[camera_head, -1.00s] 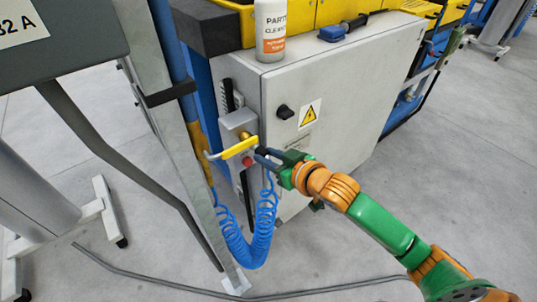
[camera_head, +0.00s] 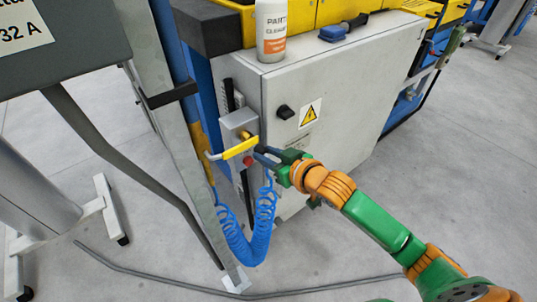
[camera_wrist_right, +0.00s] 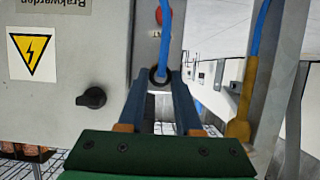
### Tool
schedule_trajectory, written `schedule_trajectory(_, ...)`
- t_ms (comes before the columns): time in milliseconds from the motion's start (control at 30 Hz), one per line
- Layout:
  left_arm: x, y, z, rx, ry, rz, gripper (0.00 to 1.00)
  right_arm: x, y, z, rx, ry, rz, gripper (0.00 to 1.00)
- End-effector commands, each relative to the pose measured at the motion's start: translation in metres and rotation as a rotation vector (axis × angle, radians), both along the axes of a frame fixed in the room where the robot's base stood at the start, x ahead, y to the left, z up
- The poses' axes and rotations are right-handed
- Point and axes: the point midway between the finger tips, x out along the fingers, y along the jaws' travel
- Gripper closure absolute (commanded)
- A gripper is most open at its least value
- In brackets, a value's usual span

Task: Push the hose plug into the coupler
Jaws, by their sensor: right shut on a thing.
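My right gripper (camera_head: 264,155) reaches from the right to the small grey box on the cabinet's side. In the right wrist view, its two blue-grey fingers (camera_wrist_right: 160,78) are shut on a dark ring-shaped end, the hose plug (camera_wrist_right: 158,73). The blue hose (camera_wrist_right: 166,35) runs from it; in the head view, the coiled hose (camera_head: 250,240) hangs below. A brass fitting, apparently the coupler (camera_head: 245,135), sits on the grey box behind a yellow handle (camera_head: 240,148). Whether plug and coupler touch is hidden. My left gripper is out of view.
The grey cabinet (camera_head: 345,90) has a black knob (camera_head: 284,112) and a warning sign. A red button (camera_head: 248,160) is close to the fingers. A metal post (camera_head: 205,190) stands left of the box. A white bottle (camera_head: 270,30) stands on top. Floor to the right is clear.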

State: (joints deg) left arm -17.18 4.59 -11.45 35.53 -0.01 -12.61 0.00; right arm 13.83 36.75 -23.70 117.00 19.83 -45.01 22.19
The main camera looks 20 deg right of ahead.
Motion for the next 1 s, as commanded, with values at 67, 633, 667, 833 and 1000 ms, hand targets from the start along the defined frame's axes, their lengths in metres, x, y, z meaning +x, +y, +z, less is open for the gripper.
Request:
schedule_trajectory(67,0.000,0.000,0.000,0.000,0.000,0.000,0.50,0.002,0.001,0.001,0.001,-0.002,0.000,1.00)
schedule_trajectory(633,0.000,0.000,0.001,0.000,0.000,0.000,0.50,0.008,0.003,0.000,0.000,-0.001,0.001,0.32)
schedule_trajectory(667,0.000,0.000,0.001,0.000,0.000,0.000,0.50,0.008,0.003,0.000,0.000,-0.001,0.001,0.32)
schedule_trajectory(833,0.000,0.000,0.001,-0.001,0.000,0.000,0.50,0.008,0.003,0.000,-0.001,0.000,0.000,0.32)
schedule_trajectory(1000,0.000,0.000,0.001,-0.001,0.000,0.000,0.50,-0.014,-0.005,0.009,-0.004,0.001,0.002,0.32)
